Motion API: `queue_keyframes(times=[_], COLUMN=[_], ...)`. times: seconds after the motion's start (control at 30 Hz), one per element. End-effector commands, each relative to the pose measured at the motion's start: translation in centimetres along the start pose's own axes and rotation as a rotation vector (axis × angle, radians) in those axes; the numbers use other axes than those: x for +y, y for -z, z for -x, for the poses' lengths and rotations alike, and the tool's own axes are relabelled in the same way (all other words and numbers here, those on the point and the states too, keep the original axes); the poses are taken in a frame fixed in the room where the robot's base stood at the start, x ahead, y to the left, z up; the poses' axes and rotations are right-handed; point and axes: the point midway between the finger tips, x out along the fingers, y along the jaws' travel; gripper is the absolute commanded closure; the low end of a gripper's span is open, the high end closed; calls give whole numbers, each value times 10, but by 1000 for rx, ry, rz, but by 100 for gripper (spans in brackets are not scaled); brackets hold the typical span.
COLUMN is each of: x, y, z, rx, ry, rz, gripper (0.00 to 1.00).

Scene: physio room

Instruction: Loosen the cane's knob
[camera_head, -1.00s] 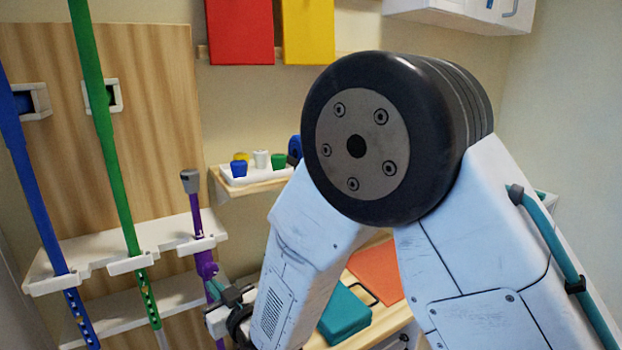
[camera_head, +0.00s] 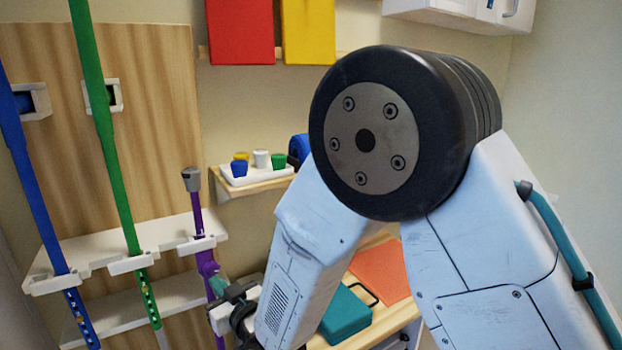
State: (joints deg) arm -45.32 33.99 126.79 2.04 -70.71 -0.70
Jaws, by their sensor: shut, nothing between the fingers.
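The purple cane (camera_head: 197,222) stands upright in a slot of the white rack shelf, with a grey handle (camera_head: 191,178) at its top. A purple part that sticks out below the shelf may be its knob (camera_head: 208,266). My gripper (camera_head: 217,286) is at the cane's lower part, just under that purple part, coming from the right. Its fingers are shut and hold nothing. Whether they touch the cane I cannot tell. The cane behind and below the gripper is partly hidden.
A green pole (camera_head: 106,135) and a blue pole (camera_head: 35,190) stand in the white rack (camera_head: 82,243) to the left. A small shelf with a white tray (camera_head: 256,174) of coloured pots is behind. A teal box (camera_head: 344,316) and orange mat (camera_head: 381,272) lie on the wooden cabinet right of the gripper.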

Motion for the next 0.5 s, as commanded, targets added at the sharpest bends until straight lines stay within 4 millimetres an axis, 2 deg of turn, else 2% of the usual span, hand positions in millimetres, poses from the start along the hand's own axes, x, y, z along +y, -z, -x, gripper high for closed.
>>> queue_keyframes(times=[0.23,0.5], x=[4,5], y=[2,-5], z=[-1,-1], rx=[6,4], ry=[-2,-1], rz=[-1,-1], gripper=[100,100])
